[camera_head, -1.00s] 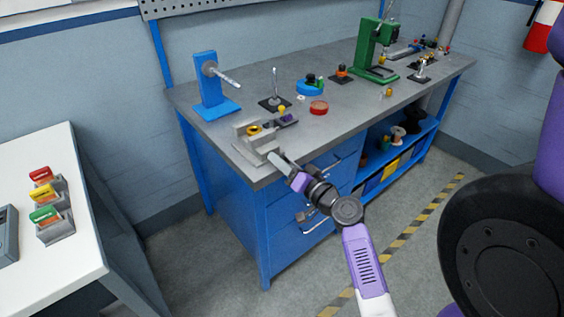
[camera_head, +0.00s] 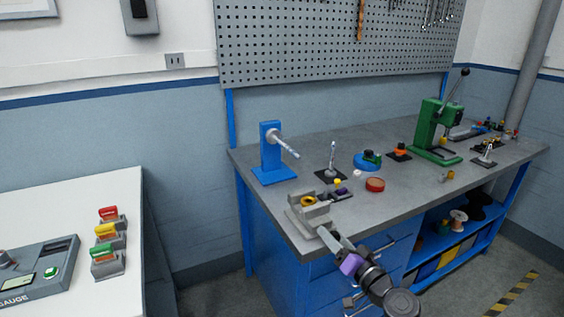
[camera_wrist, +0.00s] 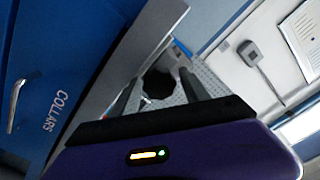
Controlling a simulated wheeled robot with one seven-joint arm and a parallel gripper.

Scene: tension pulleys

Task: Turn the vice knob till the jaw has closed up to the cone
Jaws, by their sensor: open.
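The grey vice (camera_head: 308,217) sits at the front left corner of the bench in the head view. A yellow ring-shaped thing (camera_head: 308,201) shows at its top; I cannot make out the cone clearly. My gripper (camera_head: 328,236) points at the front of the vice from the lower right, close to it. In the wrist view my gripper (camera_wrist: 160,76) is open, with a dark round thing (camera_wrist: 158,84) between or just beyond its fingers, perhaps the vice knob. Whether the fingers touch it I cannot tell. The knob is hidden in the head view.
A blue stand with a rod (camera_head: 271,155), a red round dish (camera_head: 375,185) and a green press (camera_head: 430,130) stand on the grey bench. A white table (camera_head: 60,215) with coloured-handled pieces is at the left. Drawers lie below the vice.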

